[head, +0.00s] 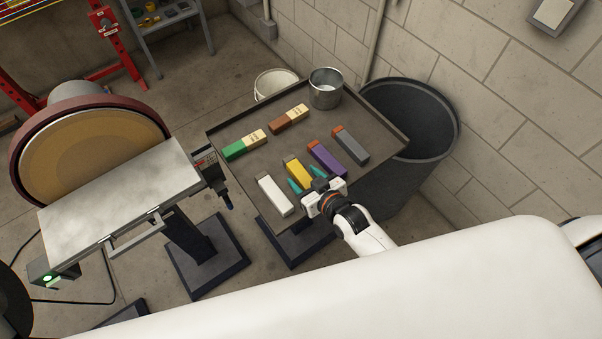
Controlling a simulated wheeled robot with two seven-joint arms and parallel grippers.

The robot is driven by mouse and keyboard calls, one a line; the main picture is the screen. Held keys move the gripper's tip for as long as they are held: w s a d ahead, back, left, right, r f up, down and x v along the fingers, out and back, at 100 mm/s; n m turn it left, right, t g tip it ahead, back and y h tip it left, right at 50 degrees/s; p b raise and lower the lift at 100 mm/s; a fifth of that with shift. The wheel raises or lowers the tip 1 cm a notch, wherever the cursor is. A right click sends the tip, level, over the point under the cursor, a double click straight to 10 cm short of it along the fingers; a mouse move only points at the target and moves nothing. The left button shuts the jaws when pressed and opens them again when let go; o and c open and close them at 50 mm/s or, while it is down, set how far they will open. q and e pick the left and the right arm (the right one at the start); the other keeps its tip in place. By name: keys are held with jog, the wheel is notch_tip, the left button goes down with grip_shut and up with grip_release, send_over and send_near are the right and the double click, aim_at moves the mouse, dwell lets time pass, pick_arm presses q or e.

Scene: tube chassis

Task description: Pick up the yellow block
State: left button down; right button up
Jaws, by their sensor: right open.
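The yellow block (299,174) lies on the dark tray table (240,170), between a white block (275,196) on its left and a purple block (327,161) on its right. My right gripper (307,179) is at the near end of the yellow block. Its jaws are open, with one teal fingertip to each side of the block in the picture. I cannot tell whether the fingertips touch the block or how high they are. The near end of the block is partly hidden by the gripper. My left gripper is not in view.
A grey block (352,146), a green-and-cream block (245,145) and a brown-and-cream block (289,118) also lie on the tray. A metal cup (326,88) stands at its far corner. A dark bin (412,115) is right of the tray; a disc sander (90,155) is left.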

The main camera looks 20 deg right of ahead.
jog(key=shift+s, duration=0.1)
jog(key=c, duration=0.9)
jog(key=shift+r, duration=0.1)
jog(key=shift+c, duration=0.8)
jog(key=shift+r, duration=0.1)
